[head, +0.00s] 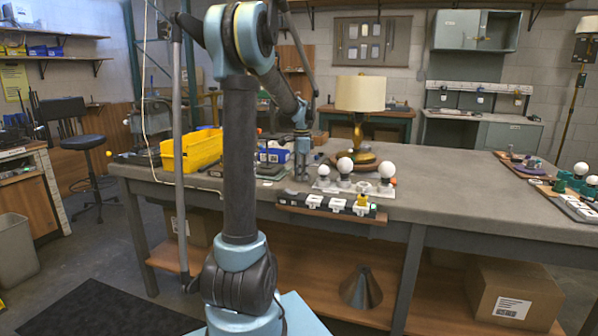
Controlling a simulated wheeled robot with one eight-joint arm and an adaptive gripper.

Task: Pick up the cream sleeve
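I cannot pick out a cream sleeve for certain. Small pale and yellow parts sit in a dark tray (290,204) at the table's front edge; they are too small to tell apart. My gripper (302,174) points down over the table, left of the white bulbs and behind the tray. Its fingers are small and dark, so I cannot tell whether they are open or shut. No held part shows clearly.
A brass lamp with a cream shade (360,93) stands behind the bulbs (345,166). A yellow bin (190,152) and a blue bin (272,155) are left of my gripper. More parts lie at the table's right end (575,187). The table between (445,170) is clear.

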